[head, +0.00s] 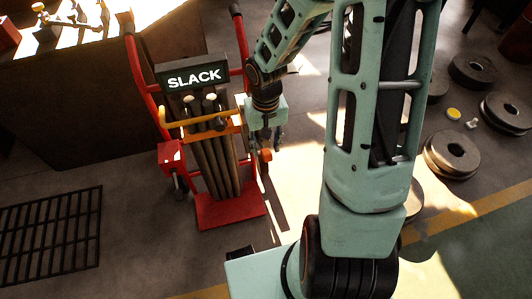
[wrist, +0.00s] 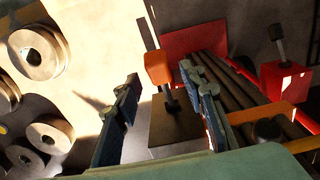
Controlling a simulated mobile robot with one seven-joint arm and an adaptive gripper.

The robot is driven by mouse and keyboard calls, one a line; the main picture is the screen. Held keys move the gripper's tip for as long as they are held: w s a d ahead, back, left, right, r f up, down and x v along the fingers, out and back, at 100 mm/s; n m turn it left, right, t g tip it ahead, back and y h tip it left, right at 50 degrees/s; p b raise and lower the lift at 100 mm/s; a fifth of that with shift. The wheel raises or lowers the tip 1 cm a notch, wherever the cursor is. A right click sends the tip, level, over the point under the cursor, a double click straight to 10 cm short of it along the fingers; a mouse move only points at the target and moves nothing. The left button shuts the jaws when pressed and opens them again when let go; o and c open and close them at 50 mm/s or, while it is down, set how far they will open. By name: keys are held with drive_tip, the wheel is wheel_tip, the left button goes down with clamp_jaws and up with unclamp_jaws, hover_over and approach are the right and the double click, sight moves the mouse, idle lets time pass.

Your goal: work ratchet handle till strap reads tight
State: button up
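A red hand truck (head: 231,212) holds several dark bars (head: 213,165) upright, with an orange strap (head: 226,131) across them. The sign (head: 194,78) above them reads SLACK. An orange block (head: 265,155) at the cart's right looks like the ratchet handle's grip. In the wrist view the orange block (wrist: 158,68) sits on a dark stem, seen between my fingers. My gripper (head: 266,144) is open beside the strap's right end, fingers pointing down. The wrist view shows its fingers (wrist: 160,82) apart; contact with the block cannot be told.
A red box (head: 171,154) with a dark lever is on the cart's left. A yellow bar (head: 180,119) juts left across the cart. Round weights (head: 453,154) lie on the floor at right. A floor grate (head: 50,235) lies at left, and a workbench (head: 75,95) stands behind.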

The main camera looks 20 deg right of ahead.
drive_tip(key=shift+f+b, duration=0.3)
drive_tip(key=shift+f, duration=1.05)
drive_tip(key=shift+c, duration=0.6)
clamp_jaws()
